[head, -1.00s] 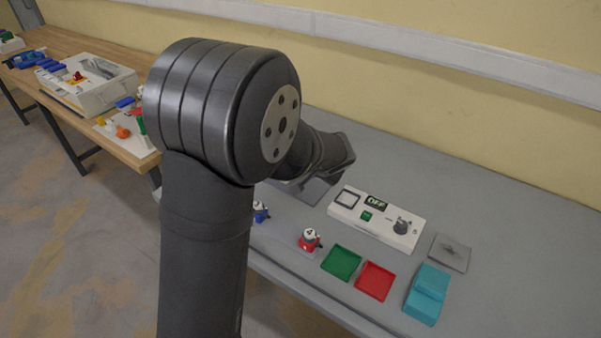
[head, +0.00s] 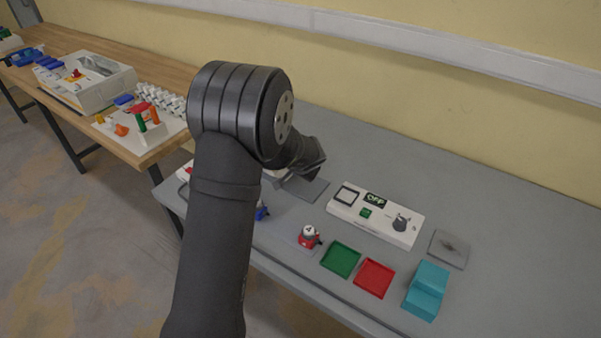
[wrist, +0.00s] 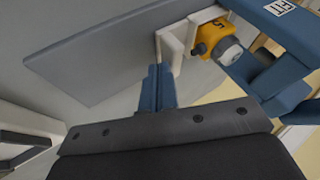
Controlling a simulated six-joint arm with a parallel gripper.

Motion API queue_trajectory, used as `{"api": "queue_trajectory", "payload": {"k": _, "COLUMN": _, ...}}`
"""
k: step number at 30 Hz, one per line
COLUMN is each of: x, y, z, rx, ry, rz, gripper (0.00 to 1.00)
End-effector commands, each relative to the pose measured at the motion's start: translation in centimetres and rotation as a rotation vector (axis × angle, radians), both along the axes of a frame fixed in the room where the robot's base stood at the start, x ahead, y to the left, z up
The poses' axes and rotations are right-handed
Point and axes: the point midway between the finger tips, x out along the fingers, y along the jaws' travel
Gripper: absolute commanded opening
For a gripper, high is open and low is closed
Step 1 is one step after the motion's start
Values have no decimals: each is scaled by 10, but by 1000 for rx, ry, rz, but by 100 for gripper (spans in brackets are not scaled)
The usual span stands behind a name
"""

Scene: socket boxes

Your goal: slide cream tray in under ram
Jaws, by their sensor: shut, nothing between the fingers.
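My gripper (wrist: 160,88) shows in the wrist view as two blue fingers pressed together, with nothing between them. Their tips are close to a pale, cream-looking bracketed piece (wrist: 171,52), which appears to be the tray. A yellow block marked 5 (wrist: 207,35) with a grey round end sits against that piece. A blue frame (wrist: 285,35) with a "FIT" label stands to the right; I cannot tell which part is the ram. Whether the fingertips touch the cream piece is unclear. In the head view my arm hides the gripper and most of this area.
A grey plate (wrist: 100,55) lies left of the fingers. In the head view, a white control box reading OFF (head: 385,222), a red figure (head: 309,238), green (head: 341,259) and red (head: 374,278) trays and a teal block (head: 426,291) stand to the right. A wooden table (head: 145,148) is at left.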

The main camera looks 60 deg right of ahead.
Motion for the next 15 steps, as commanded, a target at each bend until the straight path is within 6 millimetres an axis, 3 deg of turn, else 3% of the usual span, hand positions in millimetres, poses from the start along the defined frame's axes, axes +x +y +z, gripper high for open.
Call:
{"api": "queue_trajectory", "payload": {"k": 9, "x": 2, "y": 0, "z": 0, "rx": 0, "ry": 0, "rz": 0, "gripper": 0}}
{"api": "queue_trajectory", "payload": {"k": 15, "x": 33, "y": 0, "z": 0, "rx": -1, "ry": 1, "rz": 4, "gripper": 0}}
